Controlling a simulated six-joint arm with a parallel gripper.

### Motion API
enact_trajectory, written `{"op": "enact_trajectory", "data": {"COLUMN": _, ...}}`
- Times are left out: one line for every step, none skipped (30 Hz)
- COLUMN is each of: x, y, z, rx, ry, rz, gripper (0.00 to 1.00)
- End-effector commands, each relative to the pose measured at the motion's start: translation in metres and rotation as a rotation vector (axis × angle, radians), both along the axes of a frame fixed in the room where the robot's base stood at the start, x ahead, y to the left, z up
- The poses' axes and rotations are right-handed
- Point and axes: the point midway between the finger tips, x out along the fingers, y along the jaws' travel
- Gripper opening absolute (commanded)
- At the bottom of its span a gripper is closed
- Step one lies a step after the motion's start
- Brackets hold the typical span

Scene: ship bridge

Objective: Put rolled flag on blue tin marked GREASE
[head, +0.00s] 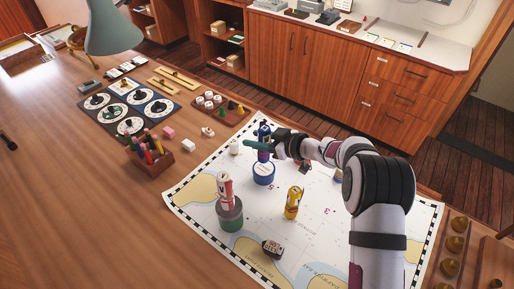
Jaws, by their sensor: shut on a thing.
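My gripper (266,146) is shut on a blue rolled flag (264,131), which it holds upright. The flag is directly over the blue tin (263,176) on the chart. The flag's lower end is at the tin's top; I cannot tell if they touch. The tin's marking is too small to read. The fingers hide part of the flag's middle.
A red and white roll (226,188) stands on a green tin (230,214) at the near left. A yellow roll (293,202) stands on the chart (318,238) to the right. A small dark labelled item (272,248) lies nearer. A pencil box (151,160) is left.

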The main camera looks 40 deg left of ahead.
Motion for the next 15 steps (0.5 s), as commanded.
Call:
{"op": "enact_trajectory", "data": {"x": 0.0, "y": 0.0, "z": -0.008, "rx": -0.001, "ry": 0.003, "rz": 0.0, "gripper": 0.0}}
{"op": "enact_trajectory", "data": {"x": 0.0, "y": 0.0, "z": -0.014, "rx": -0.002, "ry": 0.004, "rz": -0.001, "gripper": 0.0}}
{"op": "enact_trajectory", "data": {"x": 0.0, "y": 0.0, "z": -0.022, "rx": -0.002, "ry": 0.003, "rz": 0.0, "gripper": 0.0}}
{"op": "enact_trajectory", "data": {"x": 0.0, "y": 0.0, "z": -0.028, "rx": -0.001, "ry": 0.004, "rz": -0.001, "gripper": 0.0}}
{"op": "enact_trajectory", "data": {"x": 0.0, "y": 0.0, "z": -0.033, "rx": -0.001, "ry": 0.002, "rz": 0.0, "gripper": 0.0}}
{"op": "enact_trajectory", "data": {"x": 0.0, "y": 0.0, "z": -0.037, "rx": -0.001, "ry": 0.002, "rz": 0.0, "gripper": 0.0}}
{"op": "enact_trajectory", "data": {"x": 0.0, "y": 0.0, "z": -0.037, "rx": 0.0, "ry": 0.001, "rz": 0.0, "gripper": 0.0}}
{"op": "enact_trajectory", "data": {"x": 0.0, "y": 0.0, "z": -0.037, "rx": 0.0, "ry": 0.0, "rz": 0.0, "gripper": 0.0}}
{"op": "enact_trajectory", "data": {"x": 0.0, "y": 0.0, "z": -0.036, "rx": 0.0, "ry": 0.0, "rz": 0.0, "gripper": 0.0}}
{"op": "enact_trajectory", "data": {"x": 0.0, "y": 0.0, "z": -0.036, "rx": 0.0, "ry": 0.0, "rz": 0.0, "gripper": 0.0}}
{"op": "enact_trajectory", "data": {"x": 0.0, "y": 0.0, "z": -0.036, "rx": 0.0, "ry": 0.0, "rz": 0.0, "gripper": 0.0}}
{"op": "enact_trajectory", "data": {"x": 0.0, "y": 0.0, "z": -0.037, "rx": 0.0, "ry": 0.0, "rz": 0.0, "gripper": 0.0}}
{"op": "enact_trajectory", "data": {"x": 0.0, "y": 0.0, "z": -0.037, "rx": 0.0, "ry": 0.0, "rz": 0.0, "gripper": 0.0}}
{"op": "enact_trajectory", "data": {"x": 0.0, "y": 0.0, "z": -0.038, "rx": 0.0, "ry": 0.0, "rz": 0.0, "gripper": 0.0}}
{"op": "enact_trajectory", "data": {"x": 0.0, "y": 0.0, "z": -0.039, "rx": 0.0, "ry": 0.001, "rz": 0.0, "gripper": 0.0}}
